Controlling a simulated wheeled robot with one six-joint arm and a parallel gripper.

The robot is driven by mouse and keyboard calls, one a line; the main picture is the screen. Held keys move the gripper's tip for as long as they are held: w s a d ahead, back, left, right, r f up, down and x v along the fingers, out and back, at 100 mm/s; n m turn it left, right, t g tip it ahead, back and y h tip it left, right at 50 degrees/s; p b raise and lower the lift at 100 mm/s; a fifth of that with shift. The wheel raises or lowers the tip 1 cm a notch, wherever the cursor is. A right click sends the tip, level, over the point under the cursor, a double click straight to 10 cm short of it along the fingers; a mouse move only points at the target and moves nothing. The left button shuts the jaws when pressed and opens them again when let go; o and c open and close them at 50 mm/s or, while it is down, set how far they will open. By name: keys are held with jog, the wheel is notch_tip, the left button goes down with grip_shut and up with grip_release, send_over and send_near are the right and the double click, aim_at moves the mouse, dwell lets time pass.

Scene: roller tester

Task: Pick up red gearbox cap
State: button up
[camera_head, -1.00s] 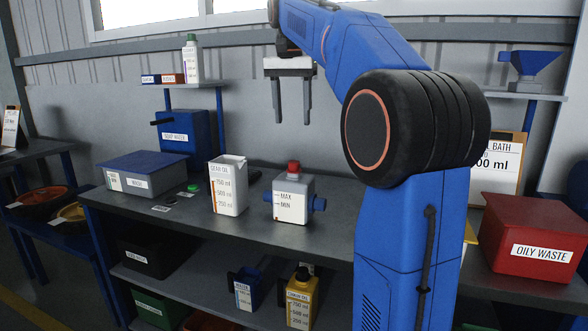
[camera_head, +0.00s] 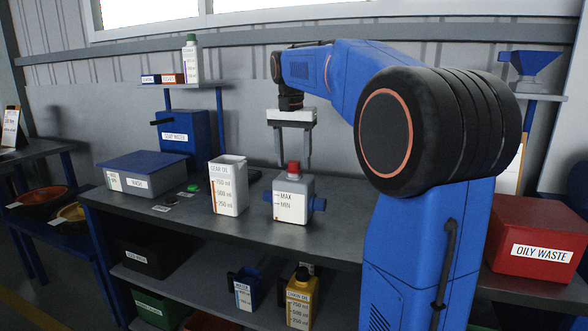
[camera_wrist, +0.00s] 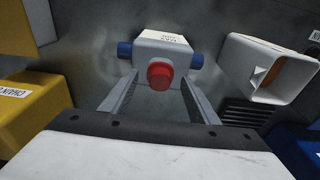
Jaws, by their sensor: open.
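The red gearbox cap (camera_head: 292,167) sits on top of a white gearbox (camera_head: 291,199) with blue side plugs on the bench. In the wrist view the cap (camera_wrist: 159,75) lies in the upper middle, between and beyond the fingers. My gripper (camera_head: 293,166) points down, its fingers apart, behind or around the cap's height; the exact depth is hard to tell. In the wrist view my gripper (camera_wrist: 160,98) is open and nothing is between its fingertips. The cap appears seated on the gearbox.
A white gear oil jug (camera_head: 228,186) stands just left of the gearbox. A blue-lidded wash box (camera_head: 148,174) and a small green cap (camera_head: 193,188) lie farther left. A red oily waste bin (camera_head: 540,239) stands at the right. The bench front before the gearbox is clear.

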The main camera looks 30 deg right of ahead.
jog(key=shift+d+f, duration=0.1)
jog(key=shift+f, duration=0.9)
jog(key=c, duration=1.1)
